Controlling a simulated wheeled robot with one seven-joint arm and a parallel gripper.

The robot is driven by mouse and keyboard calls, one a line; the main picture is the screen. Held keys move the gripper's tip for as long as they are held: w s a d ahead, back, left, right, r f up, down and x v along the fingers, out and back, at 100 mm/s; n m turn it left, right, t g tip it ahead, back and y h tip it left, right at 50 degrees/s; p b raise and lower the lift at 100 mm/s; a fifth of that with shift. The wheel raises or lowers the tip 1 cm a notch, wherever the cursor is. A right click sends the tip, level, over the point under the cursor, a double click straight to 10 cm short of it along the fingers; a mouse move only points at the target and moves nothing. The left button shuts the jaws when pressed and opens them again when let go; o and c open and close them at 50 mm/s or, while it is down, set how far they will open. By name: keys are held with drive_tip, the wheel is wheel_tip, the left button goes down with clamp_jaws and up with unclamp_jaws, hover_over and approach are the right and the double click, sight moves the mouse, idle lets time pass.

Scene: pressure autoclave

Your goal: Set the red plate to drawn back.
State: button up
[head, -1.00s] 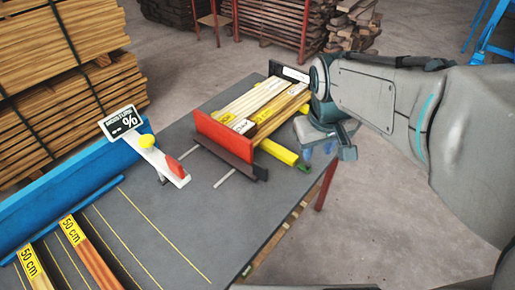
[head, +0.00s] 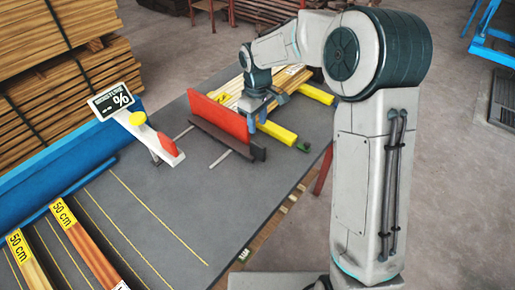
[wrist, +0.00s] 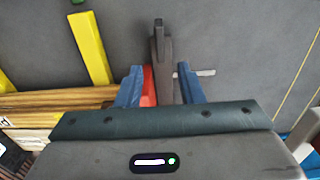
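The red plate (head: 217,113) stands upright across the end of the wood strips on the grey table, with a dark bar (head: 226,139) along its front side. My gripper (head: 256,118) is over the right end of the plate, reaching down. In the wrist view my gripper (wrist: 160,88) is open, its two blue fingers apart. The dark bar (wrist: 166,60) and an edge of the red plate (wrist: 149,84) show between the fingers. I cannot tell whether a finger touches them.
Light wood strips (head: 236,87) lie behind the plate. A yellow bar (head: 276,133) lies right of my gripper, and a pale rod (head: 220,158) sticks out in front. A white meter with a % display (head: 113,99) stands left.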

sight(257, 144)
wheel_tip(257, 144, down, 12)
drive_tip(key=shift+f+p, duration=0.1)
drive_tip(key=shift+p, duration=0.45)
clamp_jaws()
